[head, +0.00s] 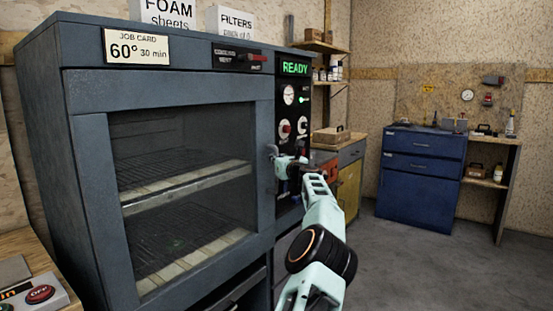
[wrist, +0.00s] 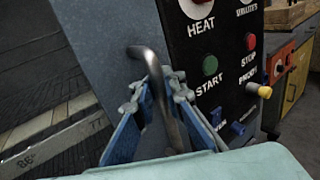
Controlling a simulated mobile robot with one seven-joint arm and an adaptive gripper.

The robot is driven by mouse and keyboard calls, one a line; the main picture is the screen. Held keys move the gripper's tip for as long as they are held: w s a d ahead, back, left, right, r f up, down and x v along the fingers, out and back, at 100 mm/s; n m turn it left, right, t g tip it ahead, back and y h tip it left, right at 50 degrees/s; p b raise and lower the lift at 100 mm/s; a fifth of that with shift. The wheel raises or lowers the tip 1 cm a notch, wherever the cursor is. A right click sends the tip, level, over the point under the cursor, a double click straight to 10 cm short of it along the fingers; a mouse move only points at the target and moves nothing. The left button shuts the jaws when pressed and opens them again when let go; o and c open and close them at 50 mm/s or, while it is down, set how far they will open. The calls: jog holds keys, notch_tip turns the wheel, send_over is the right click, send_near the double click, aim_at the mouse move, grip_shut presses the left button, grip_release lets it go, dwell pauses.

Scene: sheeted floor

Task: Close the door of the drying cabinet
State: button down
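The drying cabinet (head: 45,120) is a large dark grey-blue box at the left of the head view. Its door (head: 92,190) has a wide frame with a window, through which wire shelves show. The door looks flush or nearly flush with the front; I cannot tell whether a narrow gap remains. The handle (wrist: 149,57) is a bent metal bar on the door's right side; it also shows in the head view (head: 271,151). My gripper (wrist: 163,88) is at the handle, with its blue-padded fingers on either side of the bar. They look parted, with some space around it.
A black control panel (wrist: 225,75) with knobs and buttons is close to the right of my gripper. A READY display (head: 295,68) glows green above it. A red-and-yellow bench (head: 349,190) stands beyond, then a blue drawer cabinet (head: 418,190). Floor at right is clear.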

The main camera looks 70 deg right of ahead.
jog(key=c, duration=2)
grip_release()
jog(key=shift+w+a+f, duration=0.1)
jog(key=shift+w+a, duration=0.2)
jog(key=shift+w, duration=0.3)
jog(key=shift+s+d, duration=0.1)
jog(key=shift+s, duration=0.2)
jog(key=shift+v, duration=5.95)
